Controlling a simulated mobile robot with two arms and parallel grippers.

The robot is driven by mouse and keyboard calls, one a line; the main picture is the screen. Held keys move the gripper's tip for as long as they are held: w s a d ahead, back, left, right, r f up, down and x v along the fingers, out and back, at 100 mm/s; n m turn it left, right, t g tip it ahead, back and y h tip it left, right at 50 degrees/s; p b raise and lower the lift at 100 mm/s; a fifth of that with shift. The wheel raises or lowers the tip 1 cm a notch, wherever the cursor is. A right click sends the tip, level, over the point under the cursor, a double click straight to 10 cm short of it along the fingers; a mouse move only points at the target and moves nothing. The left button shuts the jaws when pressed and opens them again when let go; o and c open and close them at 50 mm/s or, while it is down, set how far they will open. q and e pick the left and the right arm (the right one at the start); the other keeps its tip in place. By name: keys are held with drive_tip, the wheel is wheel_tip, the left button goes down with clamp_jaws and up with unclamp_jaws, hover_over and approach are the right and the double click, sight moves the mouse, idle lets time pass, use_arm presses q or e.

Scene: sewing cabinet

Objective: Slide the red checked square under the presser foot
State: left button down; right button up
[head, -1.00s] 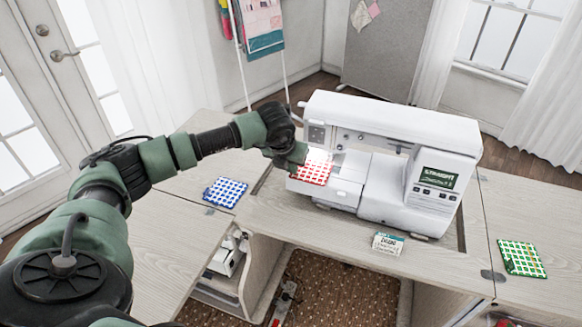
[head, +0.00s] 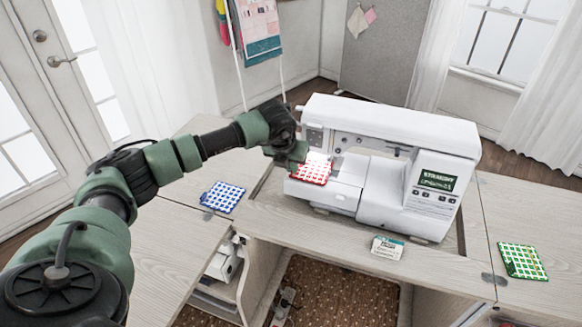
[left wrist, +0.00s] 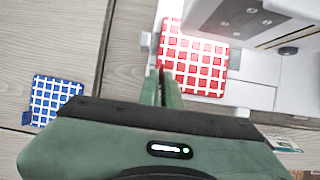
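The red checked square (head: 314,169) lies flat on the left end of the bed of the white sewing machine (head: 400,130). In the left wrist view the square (left wrist: 197,62) is beside the machine's needle area, which is partly cut off at the top right. My left gripper (head: 294,157) is at the square's left edge. In the left wrist view its fingers (left wrist: 160,78) are close together, with a thin red strip between the tips. The presser foot cannot be made out clearly. My right gripper is out of view.
A blue checked square (head: 223,196) lies on the table left of the machine, and a green one (head: 521,261) on the right leaf. A small box (head: 387,247) stands in front of the machine. The machine's head overhangs the bed.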

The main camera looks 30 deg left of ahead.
use_arm(q)
drive_tip(key=shift+w, duration=0.1)
drive_tip(key=shift+w+a+b, duration=0.15)
drive_tip(key=shift+w+b, duration=0.35)
drive_tip(key=shift+w, duration=0.15)
idle(0.4)
drive_tip(key=c, duration=1.5)
unclamp_jaws()
drive_tip(key=shift+c, duration=0.2)
